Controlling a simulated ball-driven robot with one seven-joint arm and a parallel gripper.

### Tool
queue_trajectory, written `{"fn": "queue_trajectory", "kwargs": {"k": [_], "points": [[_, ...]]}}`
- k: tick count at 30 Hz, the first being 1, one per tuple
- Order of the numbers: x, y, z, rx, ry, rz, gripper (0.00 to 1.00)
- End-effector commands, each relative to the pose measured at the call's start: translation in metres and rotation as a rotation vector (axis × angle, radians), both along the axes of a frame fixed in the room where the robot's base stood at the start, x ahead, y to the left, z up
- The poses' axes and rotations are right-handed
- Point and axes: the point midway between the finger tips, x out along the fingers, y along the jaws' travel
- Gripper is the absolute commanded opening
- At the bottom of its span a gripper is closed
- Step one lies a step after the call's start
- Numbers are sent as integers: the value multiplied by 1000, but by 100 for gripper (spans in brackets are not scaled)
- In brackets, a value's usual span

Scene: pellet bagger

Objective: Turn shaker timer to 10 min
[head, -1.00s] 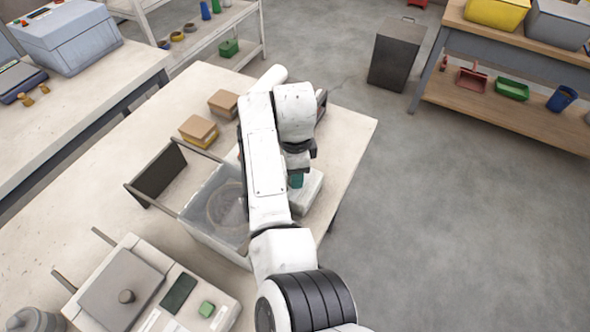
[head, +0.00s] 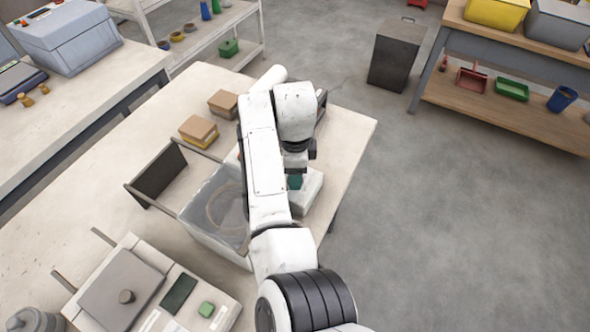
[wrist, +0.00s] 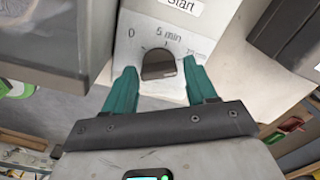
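The shaker timer is a dark knob (wrist: 158,66) on a pale panel (wrist: 168,28) in the wrist view. The marks around it read 0 on the left, 5 min at the top, and a partly blurred label at the right. A Start label (wrist: 180,5) is above. Which mark the knob points to I cannot tell. My gripper (wrist: 160,71) has teal fingers standing apart, one on each side of the knob, with a visible gap on both sides. In the head view, my gripper (head: 295,182) is over the pale shaker box (head: 309,191); my arm hides part of it.
A clear bin (head: 205,241) stands close to the left of my arm on the table. Small boxes (head: 198,130) and a lidded machine (head: 120,290) are also on the table. Open floor (head: 450,220) is to the right.

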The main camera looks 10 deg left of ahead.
Motion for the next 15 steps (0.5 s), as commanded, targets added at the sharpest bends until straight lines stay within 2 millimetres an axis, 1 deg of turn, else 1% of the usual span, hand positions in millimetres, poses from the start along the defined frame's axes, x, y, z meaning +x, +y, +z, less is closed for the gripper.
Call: {"fn": "queue_trajectory", "kwargs": {"k": [1, 3, 4, 11, 15], "points": [[0, 0, -1, 0, 1, 1, 62], [-1, 0, -1, 0, 2, 1, 69], [-1, 0, -1, 0, 2, 1, 70], [-1, 0, -1, 0, 3, 2, 70], [0, 0, 9, 0, 1, 2, 70]]}}
